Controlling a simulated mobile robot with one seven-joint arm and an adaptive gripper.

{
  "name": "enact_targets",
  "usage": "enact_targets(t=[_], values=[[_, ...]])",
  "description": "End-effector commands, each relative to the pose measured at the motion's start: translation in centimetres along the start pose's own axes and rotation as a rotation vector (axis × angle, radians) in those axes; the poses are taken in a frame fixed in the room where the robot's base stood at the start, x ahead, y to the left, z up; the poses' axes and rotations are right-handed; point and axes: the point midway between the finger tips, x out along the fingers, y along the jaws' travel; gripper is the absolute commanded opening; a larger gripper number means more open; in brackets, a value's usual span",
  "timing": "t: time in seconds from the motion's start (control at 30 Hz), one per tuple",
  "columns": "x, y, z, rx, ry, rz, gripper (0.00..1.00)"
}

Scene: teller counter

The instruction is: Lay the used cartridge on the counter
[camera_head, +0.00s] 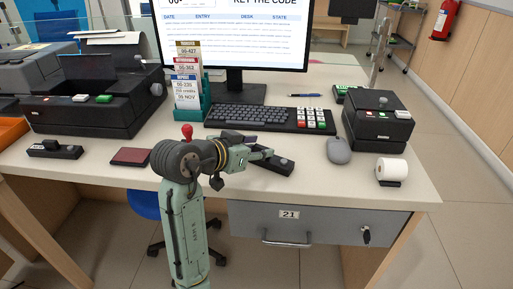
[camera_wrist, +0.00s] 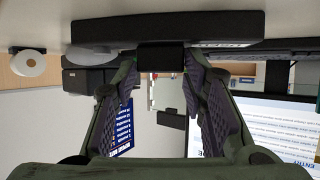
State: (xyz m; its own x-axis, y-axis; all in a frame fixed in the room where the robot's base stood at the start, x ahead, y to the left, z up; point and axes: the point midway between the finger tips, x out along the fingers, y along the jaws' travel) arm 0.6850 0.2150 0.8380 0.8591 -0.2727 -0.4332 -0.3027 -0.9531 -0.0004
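A dark bar-shaped cartridge (camera_head: 279,165) with a raised grip block is at the counter's front edge, right of my gripper (camera_head: 262,154). In the wrist view the bar (camera_wrist: 110,29) runs across the top, with a pale label partly readable on its side. My gripper (camera_wrist: 160,72) has its two fingers on either side of the black grip block, which fills the space between the fingertips. The frames do not clearly show whether the bar's underside touches the counter (camera_head: 225,185). A similar dark bar (camera_head: 55,150) lies on the counter at the left.
A keyboard (camera_head: 250,117), a grey mouse (camera_head: 339,150), a black device (camera_head: 378,122) and a paper roll (camera_head: 391,169) stand to the right. A dark red pad (camera_head: 131,157) and a black printer (camera_head: 95,105) are left. A drawer (camera_head: 300,222) sits below the front edge.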

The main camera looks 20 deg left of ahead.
Motion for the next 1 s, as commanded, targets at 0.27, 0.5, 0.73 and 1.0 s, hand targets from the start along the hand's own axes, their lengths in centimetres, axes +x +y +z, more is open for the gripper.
enact_targets(t=[0.27, 0.5, 0.73, 1.0], values=[[0.0, 0.0, 0.0, -0.001, -0.002, 0.000, 0.58], [0.0, 0.0, 0.0, -0.001, -0.001, 0.000, 0.58], [-1.8, -0.1, -0.3, -0.001, 0.001, -0.002, 0.58], [-7.7, -0.1, -0.3, 0.000, 0.000, -0.005, 0.58]])
